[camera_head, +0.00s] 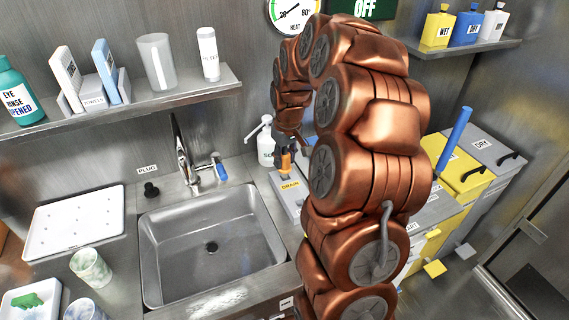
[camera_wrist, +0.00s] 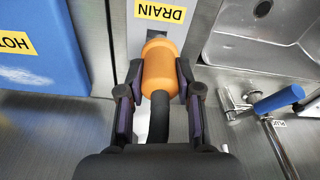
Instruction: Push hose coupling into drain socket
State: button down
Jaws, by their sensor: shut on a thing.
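The orange hose coupling (camera_wrist: 160,70) is between the fingers of my gripper (camera_wrist: 158,92) in the wrist view, with a black hose (camera_wrist: 159,122) running back from it toward the palm. My gripper is shut on the coupling from both sides. The coupling's front end meets the grey drain block (camera_wrist: 127,18) below its yellow DRAIN label (camera_wrist: 160,13). The socket opening is mostly hidden behind the coupling, so I cannot tell how deep it sits. In the head view the coupling (camera_head: 286,162) is small, just behind the DRAIN label (camera_head: 290,185), under my gripper (camera_head: 286,150).
The steel sink (camera_head: 212,245) lies left of the drain block, with a tap (camera_head: 184,155) and blue-handled lever (camera_head: 220,170) behind it. A white soap bottle (camera_head: 265,140) stands close by the gripper. A blue block labelled HOT (camera_wrist: 40,45) is beside the drain block in the wrist view.

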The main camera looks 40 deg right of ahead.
aim_at(285, 165)
jog(key=shift+w+d, duration=0.35)
notch_tip(285, 165, down, 3)
jog(key=shift+s+a+r+p, duration=0.1)
jog(key=shift+s+p, duration=0.05)
jog(key=shift+p, duration=0.5)
jog(key=shift+f, duration=0.4)
jog(key=c, duration=0.8)
grip_release()
jog(key=r, duration=0.3)
jog(key=r+b, duration=0.1)
jog(key=r, duration=0.3)
jog(key=s+r+b, duration=0.1)
jog(key=r, duration=0.2)
jog(key=shift+r, duration=0.3)
jog(key=shift+s+a+r, duration=0.1)
jog(key=shift+s+r, duration=0.05)
jog(key=shift+r, duration=0.5)
